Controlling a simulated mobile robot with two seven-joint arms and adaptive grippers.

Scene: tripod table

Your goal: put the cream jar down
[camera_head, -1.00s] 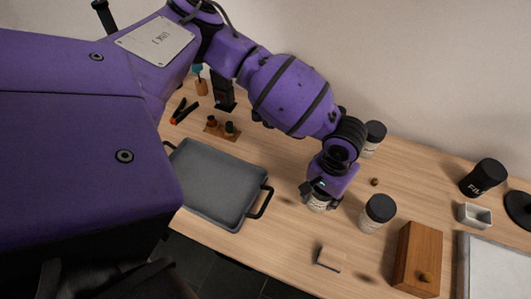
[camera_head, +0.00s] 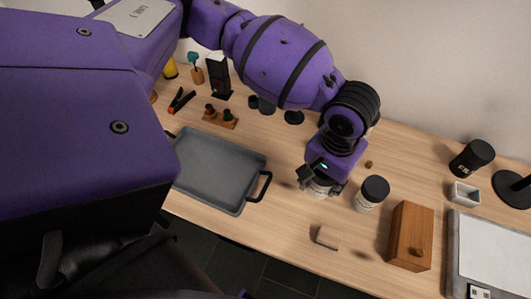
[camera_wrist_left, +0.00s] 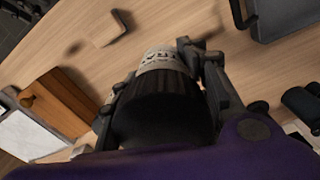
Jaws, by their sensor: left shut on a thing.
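The cream jar (camera_head: 319,189) has a pale label and is mostly hidden under my left gripper (camera_head: 321,183) in the head view. In the left wrist view the jar's black lid (camera_wrist_left: 165,108) and lettered label (camera_wrist_left: 163,62) show between the fingers. My left gripper is shut on the jar from above. The jar is over the middle of the wooden table (camera_head: 275,220); I cannot tell whether its base touches the wood. My right gripper is not in view.
A similar black-lidded jar (camera_head: 372,192) stands just right of the held one. A grey tray (camera_head: 215,172) with handles lies to the left. A wooden box (camera_head: 411,236) and a small tan block (camera_head: 328,237) are nearer the front right.

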